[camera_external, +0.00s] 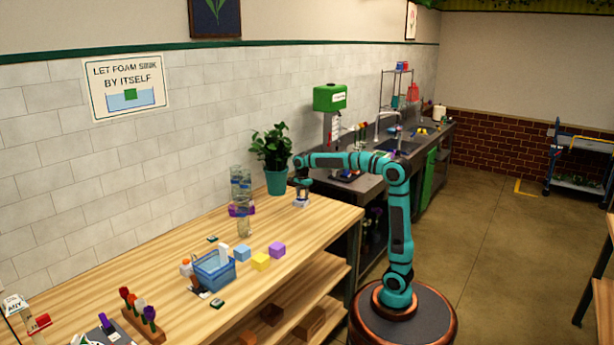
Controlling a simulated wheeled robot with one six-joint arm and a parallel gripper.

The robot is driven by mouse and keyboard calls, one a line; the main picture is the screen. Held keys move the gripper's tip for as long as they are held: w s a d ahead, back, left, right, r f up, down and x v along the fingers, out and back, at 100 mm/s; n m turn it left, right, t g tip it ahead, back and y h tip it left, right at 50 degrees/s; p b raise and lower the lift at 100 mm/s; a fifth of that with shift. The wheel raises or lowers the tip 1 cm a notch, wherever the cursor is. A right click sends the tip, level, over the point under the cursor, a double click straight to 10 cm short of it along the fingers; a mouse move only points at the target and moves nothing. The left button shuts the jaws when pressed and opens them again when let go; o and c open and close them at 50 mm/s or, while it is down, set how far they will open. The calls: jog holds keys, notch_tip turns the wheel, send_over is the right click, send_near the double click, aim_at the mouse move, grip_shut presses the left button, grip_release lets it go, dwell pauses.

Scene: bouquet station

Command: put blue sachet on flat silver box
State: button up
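My gripper (302,194) is at the far right end of the wooden table, low over the tabletop and pointing down. A small pale silver-grey item (301,204) shows right under it; it may be the flat silver box, but it is too small to be sure. I cannot make out a blue sachet; something small and bluish at the fingertips is too blurred to name. I cannot tell whether the fingers are open or shut, or whether they touch the pale item.
A potted plant (275,155) and clear vases (240,180) with a purple block (241,210) stand left of my gripper. The tabletop between cubes and gripper is clear.

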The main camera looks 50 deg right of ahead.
aim_at(302, 197)
jog(key=shift+o, duration=1.3)
jog(key=shift+r, duration=0.15)
notch_tip(302, 197, up, 12)
jog(key=s+d+r+n+t, duration=0.1)
jog(key=s+n+t, duration=0.7)
jog(key=s, duration=0.7)
jog(key=s+r+n+t, duration=0.2)
jog(key=s+n+t, duration=0.7)
jog(key=s, duration=0.7)
jog(key=shift+d+n, duration=0.4)
jog(key=shift+n, duration=0.1)
